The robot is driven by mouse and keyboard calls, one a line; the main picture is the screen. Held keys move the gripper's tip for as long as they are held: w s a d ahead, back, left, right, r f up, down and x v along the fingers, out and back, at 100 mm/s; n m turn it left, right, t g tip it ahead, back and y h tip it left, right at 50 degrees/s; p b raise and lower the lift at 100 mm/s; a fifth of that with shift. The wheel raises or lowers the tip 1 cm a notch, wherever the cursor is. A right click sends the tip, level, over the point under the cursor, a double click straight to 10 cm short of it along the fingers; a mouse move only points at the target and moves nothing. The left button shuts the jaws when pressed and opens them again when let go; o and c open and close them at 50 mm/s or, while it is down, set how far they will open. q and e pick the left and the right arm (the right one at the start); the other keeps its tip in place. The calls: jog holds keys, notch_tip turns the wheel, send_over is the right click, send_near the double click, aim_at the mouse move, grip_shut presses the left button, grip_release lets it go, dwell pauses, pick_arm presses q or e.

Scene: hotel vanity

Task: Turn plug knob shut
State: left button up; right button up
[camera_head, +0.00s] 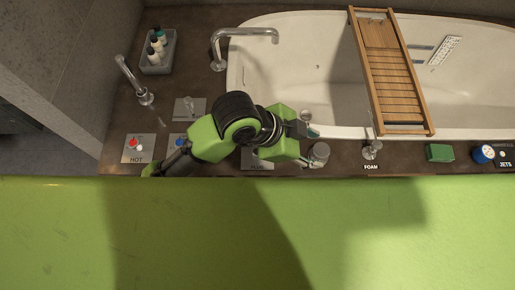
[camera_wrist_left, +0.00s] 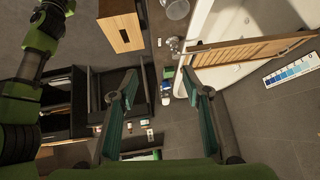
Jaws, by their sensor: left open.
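My left gripper (camera_head: 308,131) is above the tub's near rim in the head view, its arm crossing the counter from the left. In the left wrist view my left gripper (camera_wrist_left: 158,85) is open, with two teal fingers apart and nothing between them. A dark plate (camera_head: 258,163) on the counter lies partly under my arm, its label mostly hidden. A round silver knob-like fitting (camera_head: 319,153) stands just right of this plate, close to the gripper and apart from it. I cannot tell for certain whether it is the plug knob. My right gripper is not in view.
The white bathtub (camera_head: 300,75) has a wooden caddy (camera_head: 392,75) across it and a curved spout (camera_head: 243,33) at its left. A HOT plate (camera_head: 139,147), the FOAM fitting (camera_head: 371,149), a green block (camera_head: 439,152) and a blue-and-white knob (camera_head: 483,154) line the counter.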

pick_arm(q)
jog(key=w+a+f+m+g+y, duration=0.1)
jog(key=w+a+f+m+y, duration=0.3)
jog(key=a+m, duration=0.15)
jog(key=w+a+f+m+g+y, duration=0.1)
jog(key=w+a+f+m+y, duration=0.35)
jog(key=a, duration=0.25)
jog(key=shift+h, duration=0.35)
jog(key=f, duration=1.2)
jog(key=shift+s+a+f, duration=0.1)
jog(key=shift+s, duration=0.1)
jog(key=c, duration=1.1)
